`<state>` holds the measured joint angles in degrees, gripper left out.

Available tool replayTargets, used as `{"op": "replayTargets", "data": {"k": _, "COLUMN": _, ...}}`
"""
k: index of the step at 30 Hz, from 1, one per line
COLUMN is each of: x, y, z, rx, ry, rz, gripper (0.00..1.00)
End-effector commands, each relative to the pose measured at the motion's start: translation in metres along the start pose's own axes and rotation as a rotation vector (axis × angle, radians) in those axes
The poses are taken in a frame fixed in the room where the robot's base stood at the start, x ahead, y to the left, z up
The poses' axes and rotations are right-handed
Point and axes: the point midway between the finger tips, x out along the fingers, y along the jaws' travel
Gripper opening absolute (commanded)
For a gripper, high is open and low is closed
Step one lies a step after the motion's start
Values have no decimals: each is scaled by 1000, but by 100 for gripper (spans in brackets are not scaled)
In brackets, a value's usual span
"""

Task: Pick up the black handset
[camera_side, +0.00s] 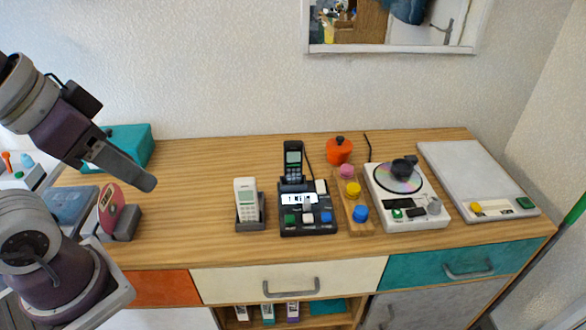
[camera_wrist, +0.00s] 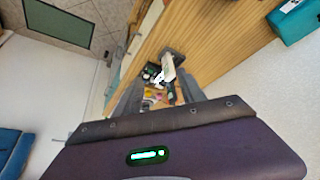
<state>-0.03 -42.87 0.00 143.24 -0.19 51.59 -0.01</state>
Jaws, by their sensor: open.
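The black handset (camera_side: 293,160) stands upright in its black base (camera_side: 308,222), which has a small lit display and several coloured buttons, near the middle of the cabinet top. A white handset (camera_side: 246,200) stands in a dark cradle just left of it. My gripper (camera_side: 148,183) is at the left in the side view, above the cabinet top and well apart from both handsets. In the wrist view my gripper (camera_wrist: 158,92) is open and empty, its fingers spread. The white handset (camera_wrist: 168,66) shows between and beyond them; the black handset is hard to make out there.
Right of the base are a wooden block with coloured knobs (camera_side: 352,215), an orange pot (camera_side: 339,152), a disc player (camera_side: 408,210) and a grey scale (camera_side: 477,178). At the left are a red disc in a stand (camera_side: 111,207) and a teal box (camera_side: 128,147).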

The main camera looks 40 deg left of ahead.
Motion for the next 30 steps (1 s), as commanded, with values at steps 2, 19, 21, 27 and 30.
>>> {"op": "replayTargets", "data": {"k": 2, "x": 5, "y": 8, "z": -1, "rx": -51, "ry": -51, "rz": 34, "gripper": 47}}
{"op": "replayTargets", "data": {"k": 19, "x": 222, "y": -14, "z": -201, "rx": -2138, "ry": -804, "rz": 815, "gripper": 47}}
{"op": "replayTargets", "data": {"k": 21, "x": 244, "y": -36, "z": -203, "rx": -2270, "ry": -787, "rz": 833, "gripper": 47}}
{"op": "replayTargets", "data": {"k": 27, "x": 269, "y": -43, "z": -207, "rx": -2363, "ry": -767, "rz": 844, "gripper": 47}}
{"op": "replayTargets", "data": {"k": 30, "x": 279, "y": -32, "z": -213, "rx": -2359, "ry": -768, "rz": 844, "gripper": 47}}
